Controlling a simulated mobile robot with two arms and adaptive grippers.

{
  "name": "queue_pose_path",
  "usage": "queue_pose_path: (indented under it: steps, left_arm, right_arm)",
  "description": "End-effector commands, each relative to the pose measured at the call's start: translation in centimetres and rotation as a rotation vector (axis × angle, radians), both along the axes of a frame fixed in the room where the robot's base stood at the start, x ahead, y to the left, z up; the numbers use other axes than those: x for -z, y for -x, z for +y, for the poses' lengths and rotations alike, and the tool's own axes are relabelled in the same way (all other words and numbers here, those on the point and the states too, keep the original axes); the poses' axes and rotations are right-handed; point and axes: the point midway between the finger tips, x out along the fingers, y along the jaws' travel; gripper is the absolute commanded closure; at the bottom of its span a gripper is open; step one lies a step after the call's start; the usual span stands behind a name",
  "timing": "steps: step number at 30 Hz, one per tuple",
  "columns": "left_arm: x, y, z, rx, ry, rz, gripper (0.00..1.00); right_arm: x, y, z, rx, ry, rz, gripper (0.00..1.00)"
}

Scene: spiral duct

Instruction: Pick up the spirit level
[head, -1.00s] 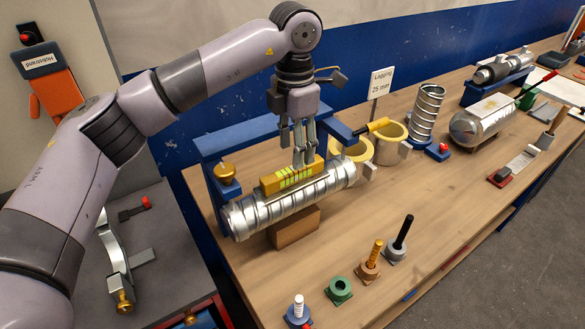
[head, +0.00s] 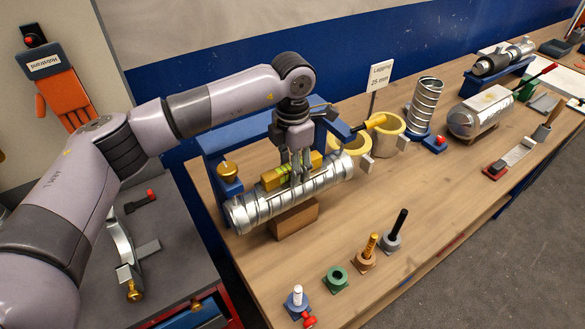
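The spirit level (head: 271,181) is a yellow bar with green on its top. It lies along the top of a silver spiral duct (head: 268,208) in the head view. My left gripper (head: 299,178) points down at the level, and its fingers overlap the level's middle and hide part of it. Whether the fingers press on the level or stand apart around it is not clear. My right gripper is not in view.
The duct rests on a brown block (head: 294,220) in front of a blue frame (head: 215,143) with a brass knob. Yellow-lined rings (head: 388,143) and a "Lagging 25 mm" sign (head: 380,76) stand to the right. Several small pegs (head: 366,253) stand along the front; bare bench lies right of them.

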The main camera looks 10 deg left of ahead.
Motion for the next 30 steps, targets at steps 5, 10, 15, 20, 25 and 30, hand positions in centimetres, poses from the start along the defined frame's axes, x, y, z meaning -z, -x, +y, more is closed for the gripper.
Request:
queue_pose_path:
  steps: [5, 10, 15, 20, 25, 30]
  left_arm:
    - [-0.04, -0.01, -0.01, 0.000, 0.000, 0.000, 0.71]
    - [-0.06, -0.01, -0.01, 0.000, 0.000, 0.000, 0.82]
    - [-0.07, -0.01, -0.02, 0.000, 0.000, 0.000, 0.93]
    - [-0.09, -0.01, -0.02, 0.000, 0.001, -0.001, 1.00]
    - [-0.13, -0.03, -0.03, 0.000, 0.001, -0.001, 1.00]
    - [-0.19, -0.04, -0.04, 0.000, 0.001, -0.001, 1.00]
  right_arm:
    - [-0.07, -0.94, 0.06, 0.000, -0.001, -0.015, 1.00]
    - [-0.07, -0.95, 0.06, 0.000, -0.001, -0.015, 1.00]
    - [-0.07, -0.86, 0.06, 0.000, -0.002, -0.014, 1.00]
    - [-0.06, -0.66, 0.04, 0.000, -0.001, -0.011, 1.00]
    - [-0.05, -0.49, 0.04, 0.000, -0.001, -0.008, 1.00]
    - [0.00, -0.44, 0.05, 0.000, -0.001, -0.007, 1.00]
